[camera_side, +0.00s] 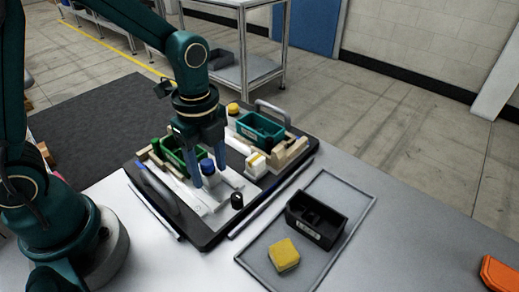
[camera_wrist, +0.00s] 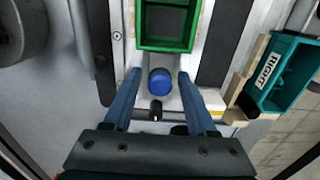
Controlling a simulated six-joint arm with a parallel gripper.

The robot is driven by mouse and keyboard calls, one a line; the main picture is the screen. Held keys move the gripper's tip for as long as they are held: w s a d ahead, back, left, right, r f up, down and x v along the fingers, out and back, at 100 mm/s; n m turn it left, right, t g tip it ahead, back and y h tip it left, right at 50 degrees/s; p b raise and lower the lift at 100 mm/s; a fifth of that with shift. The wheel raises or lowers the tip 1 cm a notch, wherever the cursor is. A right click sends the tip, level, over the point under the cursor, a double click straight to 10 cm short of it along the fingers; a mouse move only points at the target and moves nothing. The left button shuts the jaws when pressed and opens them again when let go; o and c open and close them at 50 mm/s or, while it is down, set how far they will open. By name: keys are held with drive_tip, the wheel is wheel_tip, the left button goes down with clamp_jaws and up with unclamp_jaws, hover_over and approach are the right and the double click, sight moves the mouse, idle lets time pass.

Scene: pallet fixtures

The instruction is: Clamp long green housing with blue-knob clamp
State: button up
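The long green housing (camera_wrist: 168,24) is an open-topped green box on the pallet fixture, partly cut off by the frame edge in the wrist view. In the side view the green housing (camera_side: 180,157) lies behind my gripper. The blue-knob clamp (camera_wrist: 160,82) shows its round blue knob just below the housing's near end in the wrist view. The blue knob (camera_side: 207,166) also shows between my fingers in the side view. My gripper (camera_wrist: 158,84) is open, with one blue finger on each side of the knob. A gap shows on both sides of the knob.
A teal housing (camera_wrist: 289,72) marked RIGHT sits in a wooden holder to the right. A black knob (camera_side: 237,200) stands at the pallet's front. A grey tray (camera_side: 335,187) holds a black housing (camera_side: 316,222) and a yellow block (camera_side: 284,254). An orange object (camera_side: 499,275) lies right.

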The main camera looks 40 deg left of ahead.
drive_tip(key=shift+r, duration=0.1)
idle(0.4)
drive_tip(key=shift+r, duration=3.9)
drive_tip(key=shift+r, duration=0.1)
drive_tip(key=s+a+r+n+t, duration=0.2)
drive_tip(key=s+n+t, duration=0.3)
drive_tip(key=n, duration=1.2)
drive_tip(key=s, duration=0.3)
drive_tip(key=shift+s+r+t, duration=0.15)
drive_tip(key=shift+r+t, duration=0.15)
drive_tip(key=shift+r, duration=0.1)
drive_tip(key=shift+a, duration=0.1)
